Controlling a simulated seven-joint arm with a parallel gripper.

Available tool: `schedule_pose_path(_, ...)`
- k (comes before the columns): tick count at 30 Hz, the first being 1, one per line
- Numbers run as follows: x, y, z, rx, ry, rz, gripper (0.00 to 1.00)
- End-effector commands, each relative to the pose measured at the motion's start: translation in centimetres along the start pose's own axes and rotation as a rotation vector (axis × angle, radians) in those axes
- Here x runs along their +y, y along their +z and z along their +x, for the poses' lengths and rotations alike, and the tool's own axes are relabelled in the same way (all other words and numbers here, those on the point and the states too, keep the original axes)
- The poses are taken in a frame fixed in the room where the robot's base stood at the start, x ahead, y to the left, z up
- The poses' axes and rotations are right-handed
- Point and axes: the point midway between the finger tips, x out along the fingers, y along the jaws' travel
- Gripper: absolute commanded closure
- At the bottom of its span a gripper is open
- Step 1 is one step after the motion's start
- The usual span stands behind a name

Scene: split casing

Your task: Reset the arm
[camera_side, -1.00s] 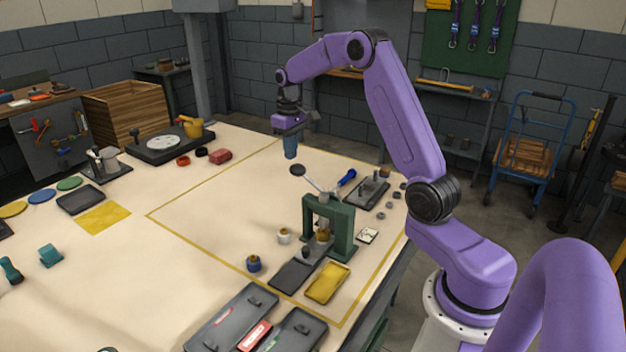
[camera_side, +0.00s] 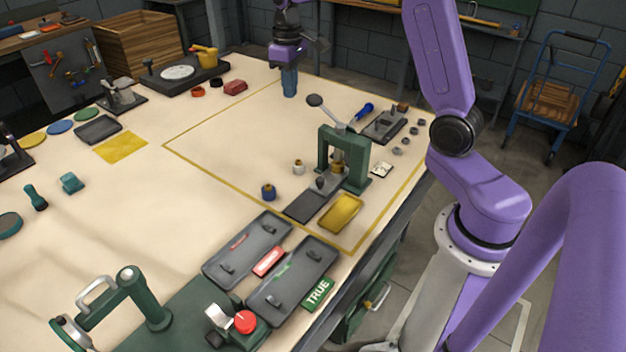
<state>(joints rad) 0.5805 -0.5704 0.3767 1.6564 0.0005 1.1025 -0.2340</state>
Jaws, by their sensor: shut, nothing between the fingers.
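My gripper (camera_side: 289,92) hangs from my purple arm over the far part of the cream table. Its blue fingers point down and are together, with nothing held. It is above or near the far edge of the yellow-outlined area; the exact height is hard to tell. The upper part of my arm is cut off by the top of the picture. No object touches the fingers.
A green press (camera_side: 343,158) with a raised lever stands right of centre. A yellow tray (camera_side: 341,213) and dark trays (camera_side: 232,262) lie nearer. A red block (camera_side: 235,87) sits left of my gripper. The outlined area's middle is clear.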

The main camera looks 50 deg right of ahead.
Motion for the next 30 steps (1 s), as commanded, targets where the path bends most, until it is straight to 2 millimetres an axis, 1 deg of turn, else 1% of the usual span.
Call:
schedule_pose_path(1, -2.1, 0.7, -0.3, 0.003, 0.0, -0.047, 1.0)
schedule_pose_path(3, -4.7, 1.8, -0.6, 0.004, 0.0, -0.101, 1.0)
schedule_pose_path(5, -6.8, 2.9, -0.7, 0.005, -0.001, -0.149, 1.0)
schedule_pose_path(6, -8.1, 3.7, -0.8, 0.006, -0.001, -0.181, 1.0)
schedule_pose_path(8, -10.0, 5.0, -1.0, 0.008, -0.001, -0.228, 1.0)
schedule_pose_path(9, -11.2, 6.0, -1.0, 0.009, -0.002, -0.261, 1.0)
schedule_pose_path(11, -12.8, 7.6, -1.1, 0.01, -0.003, -0.308, 1.0)
schedule_pose_path(12, -13.8, 8.7, -1.1, 0.011, -0.003, -0.34, 1.0)
schedule_pose_path(14, -15.2, 10.4, -1.1, 0.012, -0.004, -0.389, 1.0)
schedule_pose_path(15, -16.1, 11.6, -1.0, 0.013, -0.005, -0.42, 1.0)
schedule_pose_path(17, -17.2, 13.4, -0.9, 0.014, -0.006, -0.469, 1.0)
schedule_pose_path(18, -17.8, 14.7, -0.9, 0.016, -0.007, -0.5, 1.0)
schedule_pose_path(22, -19.4, 18.9, -0.5, 0.018, -0.009, -0.605, 1.0)
schedule_pose_path(27, -20.4, 24.3, 0.2, 0.021, -0.013, -0.736, 1.0)
schedule_pose_path(30, -20.4, 26.7, 0.7, 0.022, -0.016, -0.797, 1.0)
